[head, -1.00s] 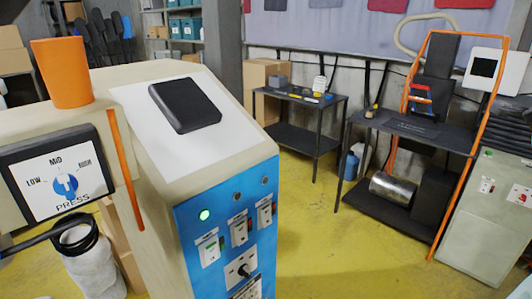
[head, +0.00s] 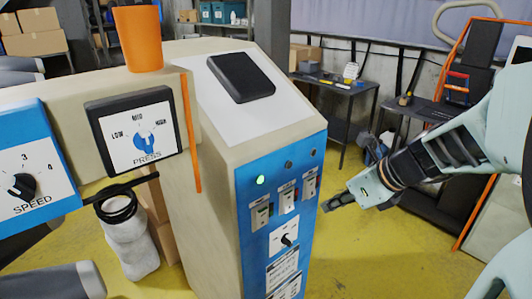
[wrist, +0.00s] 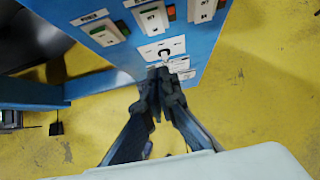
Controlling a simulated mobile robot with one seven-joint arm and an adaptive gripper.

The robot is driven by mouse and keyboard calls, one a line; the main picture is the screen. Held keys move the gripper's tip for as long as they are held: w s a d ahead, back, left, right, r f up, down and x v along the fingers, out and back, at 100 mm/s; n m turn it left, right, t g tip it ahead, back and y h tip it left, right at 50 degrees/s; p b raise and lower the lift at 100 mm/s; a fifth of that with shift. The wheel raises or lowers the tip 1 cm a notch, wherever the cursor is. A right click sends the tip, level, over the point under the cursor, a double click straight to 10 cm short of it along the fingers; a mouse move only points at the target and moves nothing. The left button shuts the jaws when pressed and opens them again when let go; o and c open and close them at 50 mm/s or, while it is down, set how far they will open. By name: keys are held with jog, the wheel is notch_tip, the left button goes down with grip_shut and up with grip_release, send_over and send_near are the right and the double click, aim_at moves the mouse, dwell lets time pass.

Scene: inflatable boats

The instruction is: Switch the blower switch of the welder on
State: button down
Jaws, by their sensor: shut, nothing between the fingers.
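The welder (head: 225,155) is a beige machine with a blue front panel (head: 248,180). Three switches sit in a slanting row: left (head: 260,215), middle (head: 287,199) and right (head: 310,184). My gripper (head: 326,207) is shut and empty, to the right of the panel. In the wrist view its fingertips (wrist: 162,72) appear just below the knob (wrist: 165,53).
A green lamp (head: 260,180) is lit above the left switch; two other lamps are dark. An orange cup (head: 138,40) stands on top. PRESS (head: 142,140) and SPEED (head: 22,185) dials are at left. A dark table (head: 345,95) stands behind. Yellow floor is clear around the front.

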aim_at(289, 202)
jog(key=w+a+r+b+x, duration=0.1)
jog(key=x, duration=1.1)
jog(key=shift+w+a+b, duration=0.25)
jog(key=shift+w+b, duration=0.05)
jog(key=shift+w, duration=0.3)
jog(key=shift+a, duration=0.1)
jog(key=shift+w+a, duration=0.1)
jog(key=shift+w, duration=0.15)
jog(key=shift+r, duration=0.1)
